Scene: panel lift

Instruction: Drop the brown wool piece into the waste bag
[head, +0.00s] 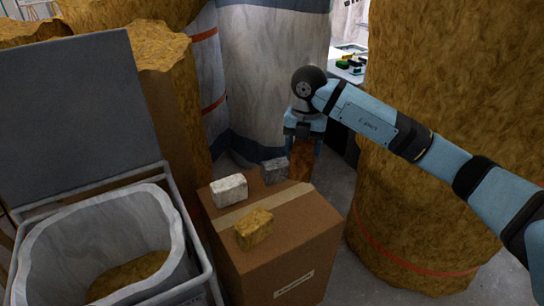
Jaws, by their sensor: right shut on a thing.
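The brown wool piece (301,161) is held in my right gripper (303,143), at the back right corner of the cardboard box. I cannot tell whether the piece still touches the box top. The gripper points down and is shut on it, hiding the upper part of the piece. The waste bag (40,240) is a pale liner hung open in a metal frame at the lower left, with yellow-brown wool at its bottom. My left gripper is not in view.
The cardboard box (285,262) carries a white piece (229,189), a grey piece (275,170) and a yellow piece (253,229). A grey lid (75,115) stands upright behind the bag. Large wool rolls (440,130) and wrapped rolls (275,70) crowd the back and right.

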